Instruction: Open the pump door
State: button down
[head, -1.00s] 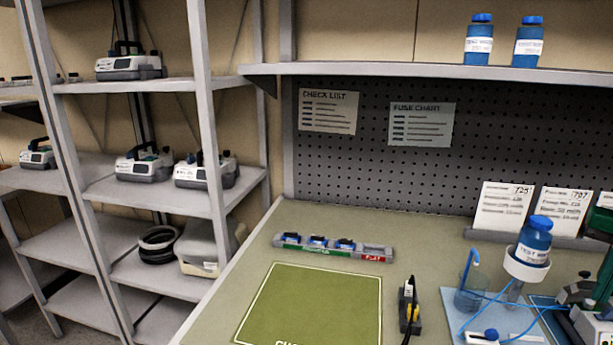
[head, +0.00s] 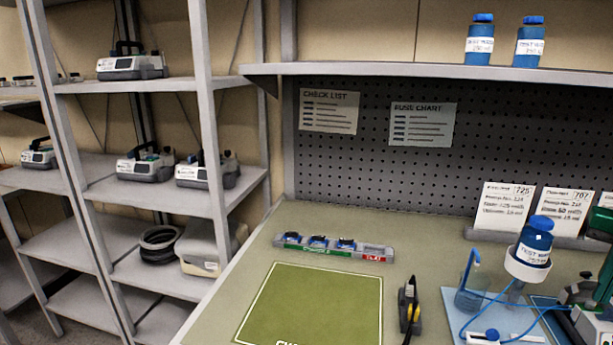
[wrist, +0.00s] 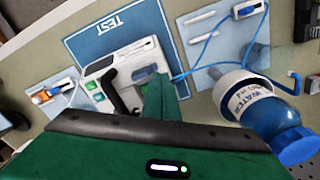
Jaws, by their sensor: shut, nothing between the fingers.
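The pump (wrist: 103,66) is a white and grey device on the blue TEST mat (wrist: 122,23) in the wrist view. It has a black handle-like bar (wrist: 116,92) and green buttons on its face. My gripper (wrist: 163,98) is dark green, shut and empty, with its fingers over the pump's right side beside the black bar. I cannot tell whether the fingers touch the pump. The fingers hide part of the pump, and I cannot make out how its door stands. In the head view, only a part of the pump (head: 592,326) shows at the bottom right edge.
A blue-capped water bottle (head: 535,243) in a white holder stands close to the gripper, with blue tubing and a beaker (head: 468,298) beside it. A rack of fuses (head: 333,248) and a green mat (head: 312,305) lie to the left. Cards (head: 503,207) stand at the back.

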jog(key=shift+f, duration=0.1)
jog(key=shift+f, duration=0.95)
jog(key=w+d, duration=0.2)
jog(key=w, duration=0.7)
jog(key=shift+w, duration=0.25)
dwell(2.0)
jog(key=shift+w+d, duration=0.1)
dwell(0.5)
notch_tip(320, 180, up, 8)
jog(key=s, duration=0.2)
jog(key=shift+a, duration=0.25)
dwell(1.0)
